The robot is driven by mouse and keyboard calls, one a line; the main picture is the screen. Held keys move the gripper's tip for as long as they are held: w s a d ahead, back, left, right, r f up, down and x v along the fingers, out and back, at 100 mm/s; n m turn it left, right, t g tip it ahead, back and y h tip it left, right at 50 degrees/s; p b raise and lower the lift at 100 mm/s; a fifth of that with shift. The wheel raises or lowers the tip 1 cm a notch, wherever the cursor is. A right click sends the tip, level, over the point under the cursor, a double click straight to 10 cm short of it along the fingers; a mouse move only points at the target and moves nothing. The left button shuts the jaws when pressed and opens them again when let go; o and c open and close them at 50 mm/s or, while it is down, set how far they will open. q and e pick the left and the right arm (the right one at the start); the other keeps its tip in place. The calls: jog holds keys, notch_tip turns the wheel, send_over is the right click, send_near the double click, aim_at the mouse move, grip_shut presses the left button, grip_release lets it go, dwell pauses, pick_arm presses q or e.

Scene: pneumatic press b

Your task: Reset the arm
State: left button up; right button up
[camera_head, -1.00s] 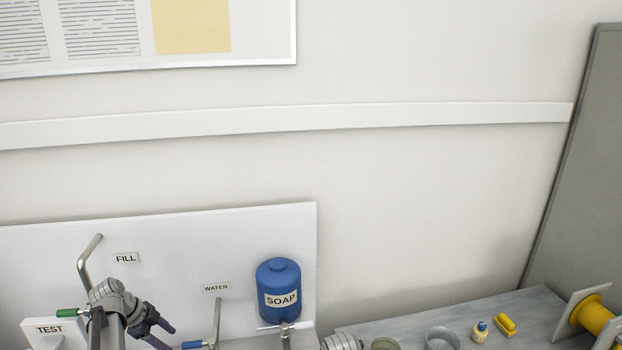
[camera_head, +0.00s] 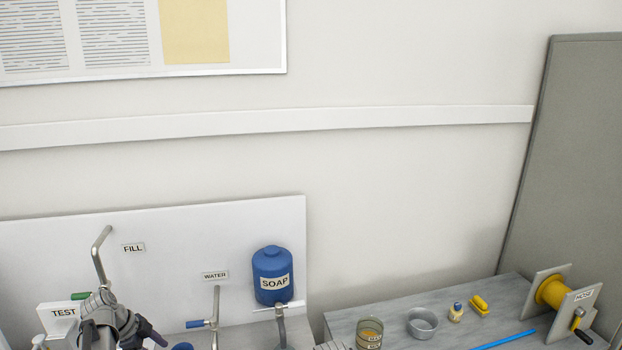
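My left arm comes up from the bottom left in the head view, in front of the test station. My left gripper (camera_head: 140,338) is dark and partly cut by the bottom edge; I cannot tell if its fingers are apart. A small part of my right arm (camera_head: 333,346) shows at the bottom edge, left of the labelled jar; its gripper is out of the frame.
A white panel carries FILL (camera_head: 134,248) and WATER (camera_head: 215,275) labels, metal pipes and a blue SOAP tank (camera_head: 272,276). The grey bench holds a jar (camera_head: 369,333), a bowl (camera_head: 422,323), a small bottle (camera_head: 456,313), a yellow brush (camera_head: 479,305) and a hose reel (camera_head: 553,291).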

pick_arm(q)
jog(key=s+d+f+n+g+y+b, duration=0.1)
jog(key=s+d+f+n+b, duration=0.2)
jog(key=d, duration=0.7)
jog(key=s+d+f+n+g+y+b, duration=0.15)
jog(key=d+f, duration=0.25)
jog(key=d, duration=0.6)
jog(key=s+d+f+n+y+b, duration=0.1)
jog(key=s+d+f+n+b, duration=0.2)
jog(key=s+d, duration=0.3)
jog(key=s+d+f+n+y+b, duration=0.1)
jog(key=s+d+f+n+b, duration=0.2)
jog(key=s+d, duration=0.3)
jog(key=d+n, duration=0.1)
jog(key=d, duration=0.1)
jog(key=shift+d+g+y, duration=0.3)
jog(key=shift+g+y, duration=0.05)
pick_arm(e)
notch_tip(320, 180, down, 11)
jog(key=shift+w+f, duration=0.15)
jog(key=shift+w, duration=0.2)
